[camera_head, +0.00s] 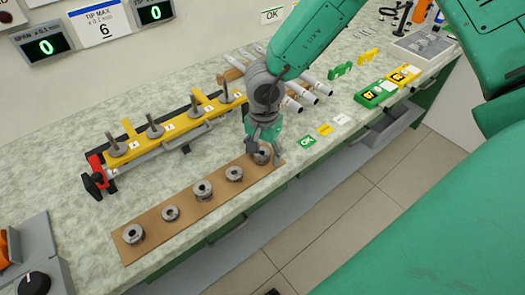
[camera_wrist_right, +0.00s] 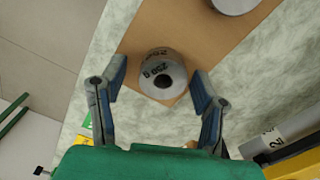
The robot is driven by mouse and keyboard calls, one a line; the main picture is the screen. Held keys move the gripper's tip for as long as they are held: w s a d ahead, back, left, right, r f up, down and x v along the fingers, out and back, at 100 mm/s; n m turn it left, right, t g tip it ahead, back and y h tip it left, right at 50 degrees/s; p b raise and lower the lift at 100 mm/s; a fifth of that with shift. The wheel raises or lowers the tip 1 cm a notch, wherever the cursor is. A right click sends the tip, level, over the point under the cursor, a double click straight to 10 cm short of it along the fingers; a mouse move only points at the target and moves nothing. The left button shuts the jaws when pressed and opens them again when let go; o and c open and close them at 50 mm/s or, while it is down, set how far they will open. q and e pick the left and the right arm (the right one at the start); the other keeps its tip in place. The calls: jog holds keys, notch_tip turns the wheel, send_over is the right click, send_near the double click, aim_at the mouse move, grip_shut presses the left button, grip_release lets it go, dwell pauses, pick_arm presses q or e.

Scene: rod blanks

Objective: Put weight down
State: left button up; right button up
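The brown board (camera_head: 150,239) lies along the front of the bench and carries a row of several grey, ring-shaped weights, such as one at its left end (camera_head: 133,234). The weight at its right end (camera_head: 263,154) is partly hidden by my right gripper (camera_head: 260,146). In the right wrist view this weight (camera_wrist_right: 162,68) sits near the corner of the board (camera_wrist_right: 190,35), its hole and dark printing showing. My right gripper (camera_wrist_right: 159,86) is open, a finger on either side of the weight, with visible gaps. My left gripper is not in view.
A yellow rack (camera_head: 180,127) with upright grey pins stands behind the board. Pale rods (camera_head: 300,87) lie to the right of it. Green and yellow tags (camera_head: 307,141) lie right of the board, near the bench's front edge.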

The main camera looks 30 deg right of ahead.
jog(key=shift+a+r, duration=0.15)
notch_tip(320, 180, up, 12)
jog(key=p, duration=0.2)
dwell(0.8)
